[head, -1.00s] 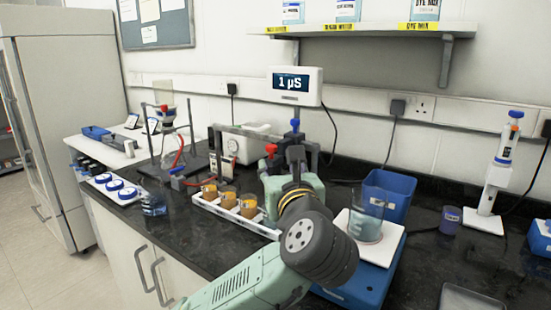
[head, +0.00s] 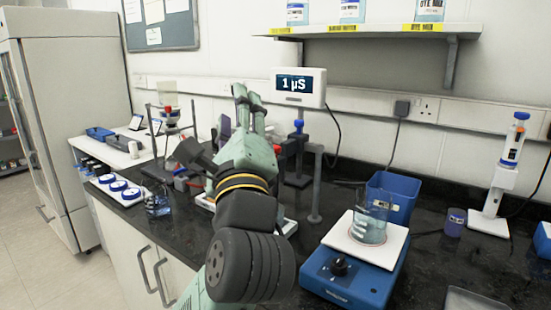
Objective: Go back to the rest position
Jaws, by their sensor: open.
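My gripper (head: 249,97) is raised over the bench in the middle of the head view, with its two fingers pointing up and apart. It is open and nothing shows between the fingers. My arm hides most of the white tray (head: 290,226) and the brown-filled cups seen on it earlier. The gripper is apart from the glass beaker (head: 369,228), which stands upright on the white-topped blue stirrer (head: 352,275) to the right.
A meter reading 1 µS (head: 298,87) stands behind the gripper. A blue bin (head: 393,197), a purple cup (head: 454,222) and a pipette on its stand (head: 507,170) are at the right. A small beaker (head: 158,204) and white tray of blue-lidded dishes (head: 119,190) are at the left.

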